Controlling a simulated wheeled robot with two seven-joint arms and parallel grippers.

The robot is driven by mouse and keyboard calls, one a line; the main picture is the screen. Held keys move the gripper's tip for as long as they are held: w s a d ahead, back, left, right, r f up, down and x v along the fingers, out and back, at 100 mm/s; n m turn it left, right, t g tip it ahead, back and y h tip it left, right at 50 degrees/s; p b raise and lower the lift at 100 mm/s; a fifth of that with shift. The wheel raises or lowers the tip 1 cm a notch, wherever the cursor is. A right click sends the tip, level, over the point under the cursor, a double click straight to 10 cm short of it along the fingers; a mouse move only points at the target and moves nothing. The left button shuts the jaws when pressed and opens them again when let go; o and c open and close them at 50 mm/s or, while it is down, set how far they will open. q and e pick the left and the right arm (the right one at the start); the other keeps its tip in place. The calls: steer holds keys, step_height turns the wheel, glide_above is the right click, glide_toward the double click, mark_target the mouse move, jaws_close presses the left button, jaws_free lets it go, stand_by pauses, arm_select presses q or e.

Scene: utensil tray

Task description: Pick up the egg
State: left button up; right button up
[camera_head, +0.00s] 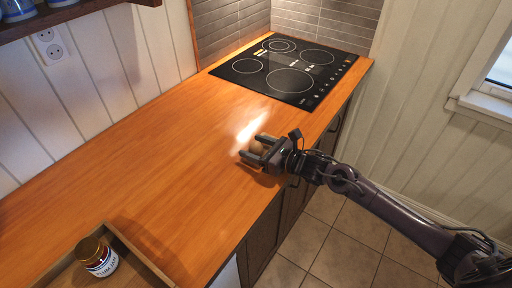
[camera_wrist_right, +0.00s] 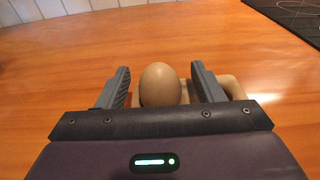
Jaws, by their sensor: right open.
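A brown egg (camera_wrist_right: 160,85) sits between the two open fingers of my right gripper (camera_wrist_right: 158,86) in the right wrist view. A gap shows between the egg and each finger. In the head view the egg (camera_head: 256,147) is partly hidden by my right gripper (camera_head: 255,153), which is low over the wooden counter near its front edge. A tan object (camera_wrist_right: 230,86), mostly hidden, lies behind the right finger in the wrist view; I cannot tell what it is. My left gripper is in neither view.
A black cooktop (camera_head: 288,68) is set in the far end of the wooden counter (camera_head: 150,140). A wooden tray (camera_head: 140,262) with a labelled jar (camera_head: 97,257) stands at the near left. The counter between tray and gripper is clear. A wall shelf hangs at upper left.

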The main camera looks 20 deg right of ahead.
steer(key=c, duration=0.7)
steer(key=shift+c, duration=0.2)
